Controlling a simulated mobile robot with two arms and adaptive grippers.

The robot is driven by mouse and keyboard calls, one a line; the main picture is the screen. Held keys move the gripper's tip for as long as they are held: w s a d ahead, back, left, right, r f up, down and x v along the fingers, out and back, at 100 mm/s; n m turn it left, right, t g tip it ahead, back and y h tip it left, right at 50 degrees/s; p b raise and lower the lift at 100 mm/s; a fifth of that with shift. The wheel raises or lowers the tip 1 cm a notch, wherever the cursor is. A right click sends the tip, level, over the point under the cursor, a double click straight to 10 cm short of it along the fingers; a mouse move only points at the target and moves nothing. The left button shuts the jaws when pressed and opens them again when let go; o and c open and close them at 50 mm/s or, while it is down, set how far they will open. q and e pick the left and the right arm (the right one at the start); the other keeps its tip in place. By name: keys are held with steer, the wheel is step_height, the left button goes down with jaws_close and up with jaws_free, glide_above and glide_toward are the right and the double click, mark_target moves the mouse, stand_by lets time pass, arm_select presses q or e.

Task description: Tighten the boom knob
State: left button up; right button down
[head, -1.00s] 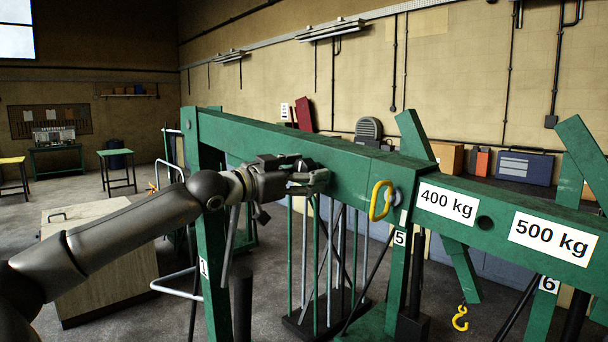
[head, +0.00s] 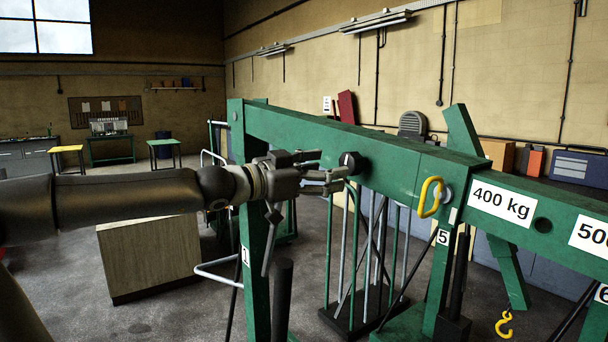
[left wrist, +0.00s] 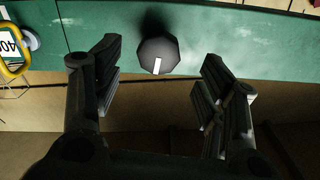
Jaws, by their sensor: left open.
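The boom knob (head: 353,163) is a dark faceted knob on the side face of the green boom (head: 395,165). In the left wrist view the knob (left wrist: 158,55) carries a white mark near its lower edge. My left gripper (head: 330,172) is open and empty, just left of the knob in the head view. In the left wrist view its fingers (left wrist: 160,75) stand on either side of the knob, with clear gaps and no contact visible. My right gripper is not in view.
A yellow handle (head: 431,197) sits on the boom right of the knob, near the 400 kg label (head: 502,203). A yellow hook (head: 504,325) hangs at lower right. Upright rods stand below the boom. A wooden cabinet (head: 150,255) stands behind my left arm.

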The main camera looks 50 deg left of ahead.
arm_select(q)
steer(key=shift+s+a, duration=0.2)
steer(key=shift+s, duration=2.1)
